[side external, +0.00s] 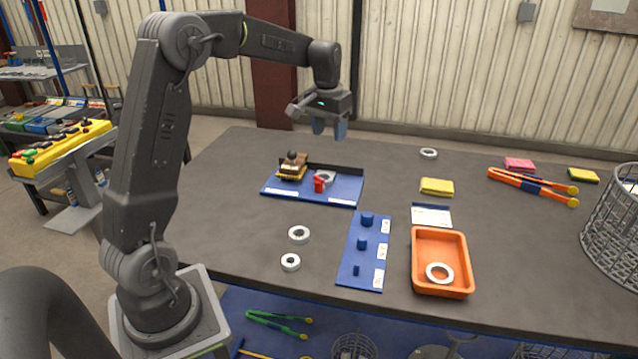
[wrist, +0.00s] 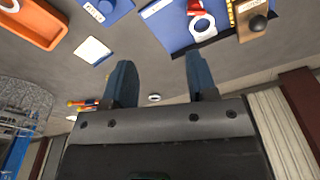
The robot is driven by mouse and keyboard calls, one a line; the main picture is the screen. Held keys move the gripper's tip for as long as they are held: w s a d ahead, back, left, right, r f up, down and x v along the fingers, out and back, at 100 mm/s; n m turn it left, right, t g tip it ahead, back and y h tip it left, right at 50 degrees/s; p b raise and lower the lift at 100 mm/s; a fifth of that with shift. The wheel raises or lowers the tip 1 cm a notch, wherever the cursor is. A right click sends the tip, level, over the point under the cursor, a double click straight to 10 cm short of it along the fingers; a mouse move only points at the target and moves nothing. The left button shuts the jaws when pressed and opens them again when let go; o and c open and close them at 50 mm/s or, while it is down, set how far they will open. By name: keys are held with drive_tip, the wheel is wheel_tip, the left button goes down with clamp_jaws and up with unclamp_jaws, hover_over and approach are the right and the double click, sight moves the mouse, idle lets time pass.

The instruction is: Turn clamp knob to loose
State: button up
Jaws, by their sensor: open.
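A blue fixture board (side external: 345,189) lies on the table. On it are a brown and yellow block with a black round knob (side external: 292,156), a grey ring (side external: 325,176) and a small red knob-like part (side external: 319,184) close against the ring. I cannot tell which is the clamp knob. In the wrist view the black knob (wrist: 258,23) and the red part (wrist: 194,6) show at the top right, the red part cut by the edge. My gripper (side external: 329,131) is open and empty, well above the table behind the board. Its blue fingers (wrist: 159,65) are apart with nothing between them.
A blue peg board (side external: 352,273) and two loose rings (side external: 299,234) lie in front of the fixture. An orange tray (side external: 414,262) holding a ring, orange tongs (side external: 530,185) and a wire basket (side external: 612,235) are to the right. A low black rail (side external: 345,169) edges the fixture's back.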

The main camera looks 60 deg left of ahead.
drive_tip(key=n+g, duration=0.1)
hover_over(319, 181)
wheel_tip(319, 181, down, 7)
drive_tip(key=shift+h, duration=0.3)
drive_tip(key=f, duration=1.3)
drive_tip(key=shift+w+a+f, duration=0.2)
drive_tip(key=shift+a+f, duration=0.15)
drive_tip(key=shift+c, duration=0.3)
drive_tip(key=c, duration=0.6)
